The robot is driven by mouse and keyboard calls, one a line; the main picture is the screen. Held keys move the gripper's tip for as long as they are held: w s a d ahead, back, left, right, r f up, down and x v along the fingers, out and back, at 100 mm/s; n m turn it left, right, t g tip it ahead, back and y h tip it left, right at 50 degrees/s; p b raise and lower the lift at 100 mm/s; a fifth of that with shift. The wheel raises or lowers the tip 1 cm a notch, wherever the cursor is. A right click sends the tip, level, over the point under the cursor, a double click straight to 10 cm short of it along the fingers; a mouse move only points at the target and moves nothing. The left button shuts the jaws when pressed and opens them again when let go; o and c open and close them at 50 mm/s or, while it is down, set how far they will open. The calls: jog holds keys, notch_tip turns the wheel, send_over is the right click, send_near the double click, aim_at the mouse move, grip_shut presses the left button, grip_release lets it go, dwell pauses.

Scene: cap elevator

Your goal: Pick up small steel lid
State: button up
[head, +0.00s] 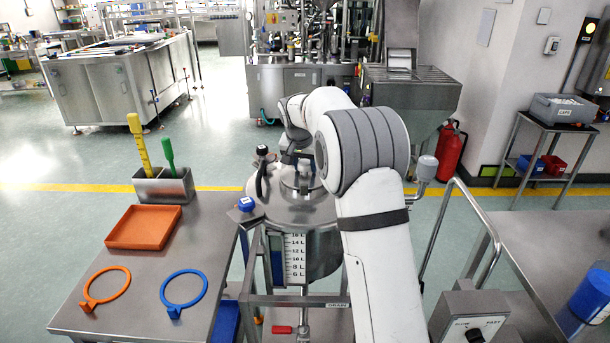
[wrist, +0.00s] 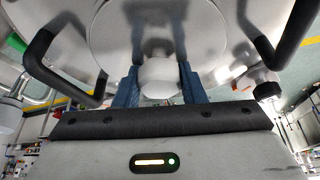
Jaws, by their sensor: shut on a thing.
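The small steel lid (head: 303,186) is at the top of the steel vessel (head: 300,222) in the middle of the head view. In the wrist view, the lid (wrist: 112,32) is a shiny disc with a pale rounded knob (wrist: 160,76). My gripper (wrist: 160,88) has its two blue-grey fingers on either side of the knob, shut on it. The fingers are reflected in the steel. My arm partly hides the gripper and vessel in the head view. I cannot tell whether the lid touches the vessel or is slightly raised.
Black handles (wrist: 45,65) stand on both sides of the gripper. The left table holds an orange tray (head: 145,227), an orange ring (head: 106,289), a blue ring (head: 184,288) and a steel holder (head: 164,186). A rail and speed control box (head: 470,318) are at right.

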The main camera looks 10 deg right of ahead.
aim_at(305, 162)
jog(key=shift+c, duration=1.4)
jog(key=shift+r, duration=0.15)
notch_tip(305, 162, up, 10)
jog(key=shift+f, duration=0.1)
